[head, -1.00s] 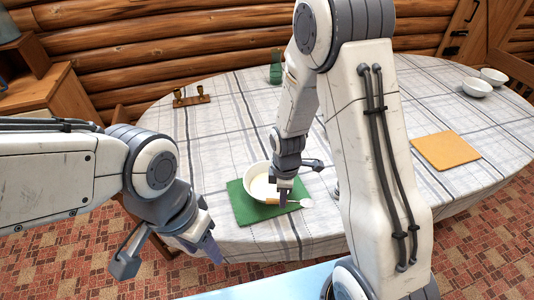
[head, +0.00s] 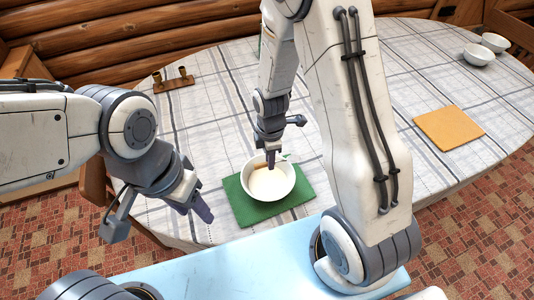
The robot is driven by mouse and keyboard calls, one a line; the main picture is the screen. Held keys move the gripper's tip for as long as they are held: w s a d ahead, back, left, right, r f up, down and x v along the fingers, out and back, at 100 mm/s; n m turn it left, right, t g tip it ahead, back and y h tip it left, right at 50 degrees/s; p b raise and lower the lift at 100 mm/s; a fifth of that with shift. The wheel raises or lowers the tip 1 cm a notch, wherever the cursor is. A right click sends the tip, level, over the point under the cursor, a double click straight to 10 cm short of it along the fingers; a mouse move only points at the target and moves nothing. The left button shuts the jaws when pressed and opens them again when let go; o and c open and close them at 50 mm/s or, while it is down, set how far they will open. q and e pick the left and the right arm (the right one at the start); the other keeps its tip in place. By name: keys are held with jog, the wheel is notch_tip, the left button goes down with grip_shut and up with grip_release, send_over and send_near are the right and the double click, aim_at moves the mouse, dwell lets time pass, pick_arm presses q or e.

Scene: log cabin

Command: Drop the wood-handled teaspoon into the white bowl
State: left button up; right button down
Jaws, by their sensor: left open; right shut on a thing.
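The white bowl (head: 284,189) stands on a green mat (head: 243,208) near the table's front edge. My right gripper (head: 270,163) is over the bowl's far part, shut on the wood-handled teaspoon. The teaspoon's wooden handle (head: 257,167) shows left of the fingers, and a pale end seems to stick out to the right near the far rim. Whether the spoon touches the bowl is not clear. My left gripper (head: 160,220) is open and empty, left of the mat near the table's front edge.
An orange mat (head: 448,128) lies bare on the right. Two white bowls (head: 478,54) stand at the far right. A wooden holder with dark cups (head: 173,82) stands at the back left. The checked tablecloth (head: 205,120) is clear between them.

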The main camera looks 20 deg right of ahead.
jog(key=f+b, duration=0.1)
jog(key=f, duration=0.1)
jog(key=f+b, duration=0.1)
jog(key=b, duration=0.1)
jog(key=a+f+b, duration=0.1)
jog(key=f, duration=0.1)
jog(key=shift+w+f+b, duration=0.15)
jog(key=shift+f+b, duration=0.15)
jog(key=c, duration=0.7)
grip_release()
notch_tip(320, 180, up, 11)
jog(key=shift+f, duration=0.2)
